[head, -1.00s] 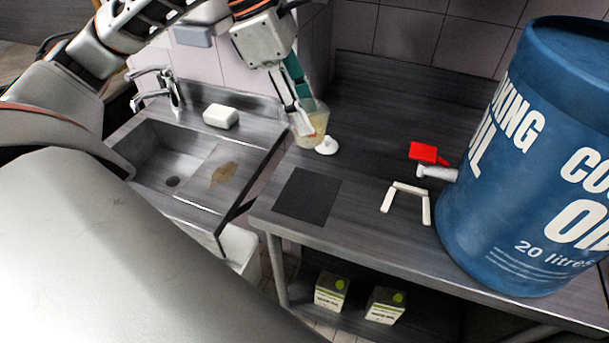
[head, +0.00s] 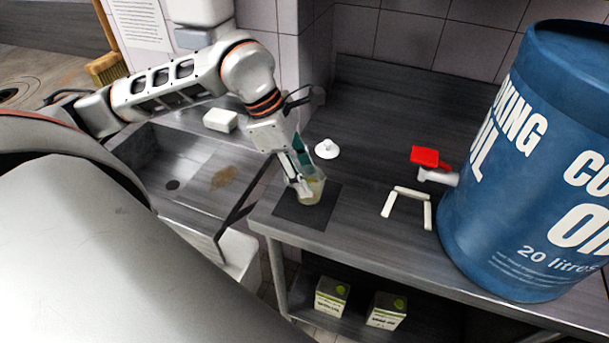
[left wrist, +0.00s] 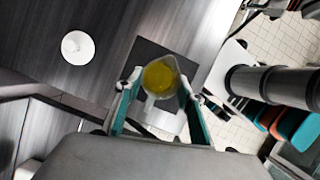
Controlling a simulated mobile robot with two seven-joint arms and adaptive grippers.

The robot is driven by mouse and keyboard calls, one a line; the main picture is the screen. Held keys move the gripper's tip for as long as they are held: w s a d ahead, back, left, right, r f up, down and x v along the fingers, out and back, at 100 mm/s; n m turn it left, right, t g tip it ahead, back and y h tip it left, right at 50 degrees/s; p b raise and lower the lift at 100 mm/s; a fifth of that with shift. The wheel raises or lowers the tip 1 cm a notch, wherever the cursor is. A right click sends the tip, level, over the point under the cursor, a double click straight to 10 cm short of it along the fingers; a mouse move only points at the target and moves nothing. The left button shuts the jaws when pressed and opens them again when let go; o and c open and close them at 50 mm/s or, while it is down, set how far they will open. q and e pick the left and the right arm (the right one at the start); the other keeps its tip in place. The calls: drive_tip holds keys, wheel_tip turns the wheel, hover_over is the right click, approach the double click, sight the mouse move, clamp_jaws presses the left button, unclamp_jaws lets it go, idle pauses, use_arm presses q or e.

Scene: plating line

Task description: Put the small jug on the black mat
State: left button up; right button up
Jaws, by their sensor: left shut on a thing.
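The small jug (head: 313,188) is a clear cup with yellow liquid in it. My left gripper (head: 300,184) is shut on it. The jug is over the black mat (head: 289,208), towards its far right part in the head view; I cannot tell whether it touches the mat. In the left wrist view the jug (left wrist: 161,78) sits upright between the fingertips of the left gripper (left wrist: 158,88), with the black mat (left wrist: 146,52) behind it. My right gripper is not in view.
A white knobbed lid-like piece (head: 327,149) lies behind the mat. The sink (head: 160,165) is left.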

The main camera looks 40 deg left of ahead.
use_arm(q)
drive_tip(key=shift+f, duration=0.4)
drive_tip(key=shift+f, duration=0.1)
drive_tip(key=o, duration=1.2)
drive_tip(key=shift+r, duration=0.2)
drive_tip(key=v, duration=1.1)
drive_tip(key=shift+s+a+r+b, duration=0.1)
drive_tip(key=shift+a+r+b, duration=0.1)
drive_tip(key=shift+r+b, duration=0.15)
drive_tip(key=shift+s, duration=0.1)
